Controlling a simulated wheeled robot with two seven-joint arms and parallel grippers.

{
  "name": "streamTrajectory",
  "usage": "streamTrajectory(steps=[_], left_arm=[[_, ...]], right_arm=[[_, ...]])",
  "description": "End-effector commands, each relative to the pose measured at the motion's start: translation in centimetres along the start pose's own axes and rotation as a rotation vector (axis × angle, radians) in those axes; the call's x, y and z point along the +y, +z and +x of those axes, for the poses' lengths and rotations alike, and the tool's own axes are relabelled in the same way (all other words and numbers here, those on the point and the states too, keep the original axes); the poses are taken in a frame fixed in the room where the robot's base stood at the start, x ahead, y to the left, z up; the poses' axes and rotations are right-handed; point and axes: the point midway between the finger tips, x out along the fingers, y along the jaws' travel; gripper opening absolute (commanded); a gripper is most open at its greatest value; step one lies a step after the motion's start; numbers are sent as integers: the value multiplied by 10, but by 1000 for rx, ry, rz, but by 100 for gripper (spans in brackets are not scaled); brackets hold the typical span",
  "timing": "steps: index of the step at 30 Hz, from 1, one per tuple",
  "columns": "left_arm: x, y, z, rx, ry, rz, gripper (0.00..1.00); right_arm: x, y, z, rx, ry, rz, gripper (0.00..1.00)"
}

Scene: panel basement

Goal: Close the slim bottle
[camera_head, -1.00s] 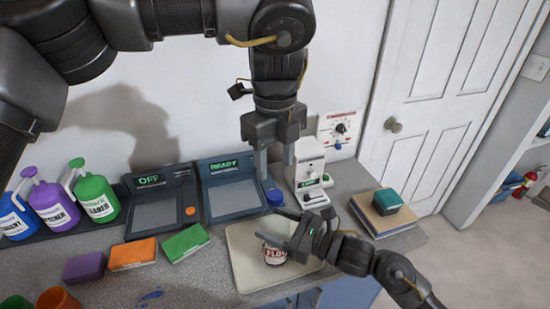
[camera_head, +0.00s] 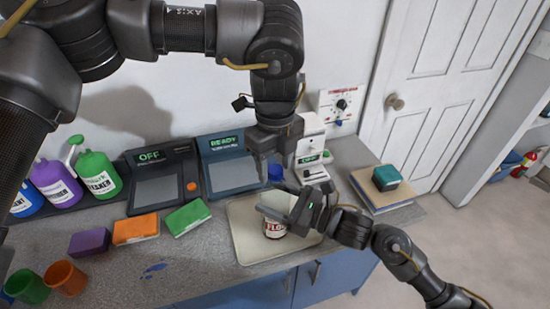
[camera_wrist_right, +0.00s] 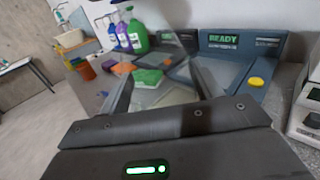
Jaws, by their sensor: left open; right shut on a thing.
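A small bottle with a red and white label (camera_head: 274,231) stands over the pale tray (camera_head: 244,246) in the head view, its upper part hidden by my right gripper (camera_head: 276,205). That gripper is shut on it from the right. In the right wrist view, a see-through shape (camera_wrist_right: 165,65) shows between the fingers. A blue cap-like piece (camera_head: 276,172) is behind the bottle, close to the white device. My left gripper (camera_head: 272,164) is open, pointing down just above and around the blue piece, apart from the bottle. Whether its fingers touch the piece cannot be told.
Consoles marked OFF (camera_head: 155,185) and READY (camera_head: 230,172) stand behind the tray. A white device (camera_head: 311,150) is close to my left gripper. Sponges, including a green one (camera_head: 187,217), lie left. Books (camera_head: 385,194) lie right.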

Motion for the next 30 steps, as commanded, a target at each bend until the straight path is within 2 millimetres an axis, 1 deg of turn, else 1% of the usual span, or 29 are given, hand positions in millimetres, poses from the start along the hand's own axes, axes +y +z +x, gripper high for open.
streamTrajectory(steps=[4, 5, 12, 15, 21, 22, 27, 30], left_arm=[[0, 0, 0, 0, 0, 0, 49], [0, 0, 0, 0, 0, 0, 46], [0, 0, 0, 0, 0, 0, 15], [0, 0, 0, 0, 0, 0, 3], [0, 0, 0, 0, 0, 5, 3], [0, 0, 0, 0, 0, 5, 33], [0, 0, 0, 0, 0, 5, 55], [0, 0, 0, 0, 0, 5, 56]], right_arm=[[0, 0, 0, 0, 0, 0, 1], [0, 0, 0, 0, 0, 0, 1], [0, 0, 0, 0, 0, 0, 1], [0, 0, 0, 0, 0, 0, 1], [0, 0, 0, 0, 0, 0, 1], [0, 0, 0, 0, 0, 0, 1], [0, 0, 0, 0, 0, 0, 1], [0, 0, 0, 0, 0, 0, 1]])
